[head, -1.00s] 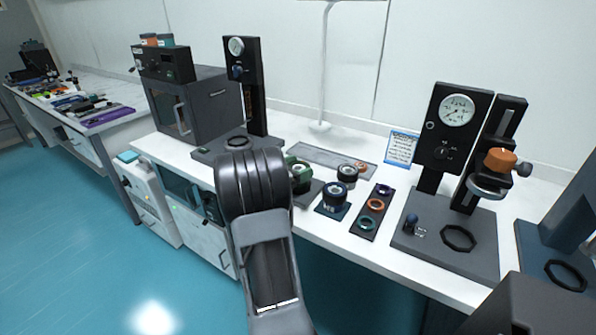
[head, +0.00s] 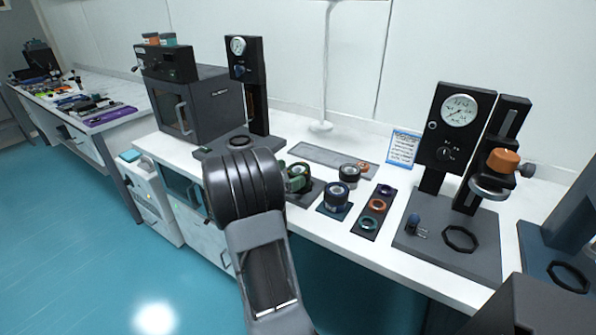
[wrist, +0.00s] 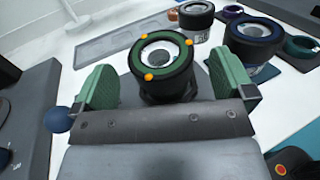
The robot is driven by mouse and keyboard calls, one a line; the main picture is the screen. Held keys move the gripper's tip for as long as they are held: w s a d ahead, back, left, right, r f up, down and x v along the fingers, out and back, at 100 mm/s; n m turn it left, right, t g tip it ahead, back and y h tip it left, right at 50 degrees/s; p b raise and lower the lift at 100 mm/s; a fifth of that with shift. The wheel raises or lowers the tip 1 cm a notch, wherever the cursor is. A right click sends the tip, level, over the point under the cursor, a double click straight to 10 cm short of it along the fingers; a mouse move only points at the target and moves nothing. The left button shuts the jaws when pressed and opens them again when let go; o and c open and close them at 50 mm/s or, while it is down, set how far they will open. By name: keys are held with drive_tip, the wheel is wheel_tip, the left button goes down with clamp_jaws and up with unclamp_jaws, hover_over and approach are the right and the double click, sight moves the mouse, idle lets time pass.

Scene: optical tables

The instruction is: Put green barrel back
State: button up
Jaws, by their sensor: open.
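The green barrel (wrist: 161,63) is a short black cylinder with a green ring and orange dots on its top face. In the wrist view it stands upright between the two green finger pads of my gripper (wrist: 166,80). The pads are spread apart, with a gap visible on the left; I cannot tell whether the right one touches. In the head view the barrel and the fingers (head: 297,178) show as a small green and dark cluster just past my wrist, over a dark base plate (head: 309,193), partly hidden by my arm.
Close to the right stand a blue-ringed barrel (head: 337,196) and another dark barrel (head: 349,174). A strip of coloured rings (head: 371,213) lies beside them. A gauge stand (head: 457,150) is farther right, and a press stand (head: 246,95) is behind left. A shallow grey tray (head: 320,157) lies behind.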

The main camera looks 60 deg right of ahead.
drive_tip(key=v, duration=0.7)
drive_tip(key=shift+w+a, duration=0.1)
drive_tip(key=shift+a, duration=0.25)
drive_tip(key=s+a+f+m+t+y, duration=0.1)
drive_tip(key=a+m+t+y, duration=0.4)
drive_tip(key=a, duration=1.1)
drive_tip(key=s+a+f+m+t+y, duration=0.2)
drive_tip(key=a+m+y, duration=0.6)
drive_tip(key=a, duration=0.8)
drive_tip(key=s+t+y, duration=0.2)
drive_tip(key=t+y, duration=0.1)
drive_tip(key=shift+f+m+y, duration=0.3)
drive_tip(key=shift+s+a+r, duration=0.1)
drive_tip(key=shift+a, duration=0.05)
wheel_tip(320, 180, up, 12)
drive_tip(key=p, duration=1.1)
drive_tip(key=shift+s+f, duration=0.25)
drive_tip(key=shift+s, duration=0.05)
drive_tip(key=shift+a, duration=0.15)
